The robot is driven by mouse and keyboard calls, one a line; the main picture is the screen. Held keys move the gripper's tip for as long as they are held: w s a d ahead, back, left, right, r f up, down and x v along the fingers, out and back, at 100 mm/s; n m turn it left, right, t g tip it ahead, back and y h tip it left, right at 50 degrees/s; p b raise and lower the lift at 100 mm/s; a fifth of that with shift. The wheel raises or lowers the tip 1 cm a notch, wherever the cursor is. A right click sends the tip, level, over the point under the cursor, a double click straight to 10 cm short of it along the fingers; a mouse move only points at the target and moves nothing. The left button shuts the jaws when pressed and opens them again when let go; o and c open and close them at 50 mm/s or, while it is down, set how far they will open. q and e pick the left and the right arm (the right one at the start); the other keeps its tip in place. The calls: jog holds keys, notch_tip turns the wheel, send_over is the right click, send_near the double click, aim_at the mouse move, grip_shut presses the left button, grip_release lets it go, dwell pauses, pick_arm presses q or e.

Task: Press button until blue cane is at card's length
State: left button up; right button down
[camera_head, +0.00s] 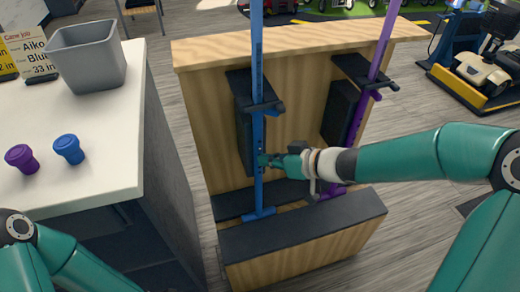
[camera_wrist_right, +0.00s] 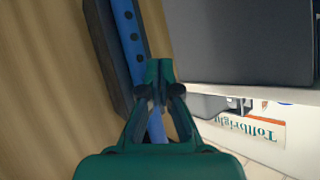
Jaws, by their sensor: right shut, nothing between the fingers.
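The blue cane (camera_head: 258,90) stands upright in a wooden stand, with a row of dark holes along its shaft. In the right wrist view the blue cane (camera_wrist_right: 129,30) runs past the fingertips, with several holes showing. My right gripper (camera_head: 268,160) is shut and empty, its tips at the lower shaft of the blue cane. In the wrist view the right gripper (camera_wrist_right: 158,70) overlaps the cane; I cannot tell whether it touches. The button is not clearly visible. My left gripper is out of view.
A purple cane (camera_head: 376,60) stands right of the blue one in the wooden stand (camera_head: 300,45). The white counter (camera_head: 100,180) at left holds a grey bin (camera_head: 88,60), a blue knob-like piece (camera_head: 68,148) and a purple one (camera_head: 20,158). A scooter (camera_head: 487,65) stands at right.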

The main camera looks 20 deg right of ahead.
jog(key=shift+w+r, duration=0.1)
dwell(0.5)
jog(key=shift+w+p, duration=0.3)
jog(key=shift+p, duration=0.15)
jog(key=shift+w+p, duration=0.45)
jog(key=shift+w, duration=0.1)
dwell(0.6)
jog(key=shift+w+r, duration=0.15)
jog(key=shift+w, duration=0.05)
dwell(0.5)
jog(key=shift+s, duration=1.05)
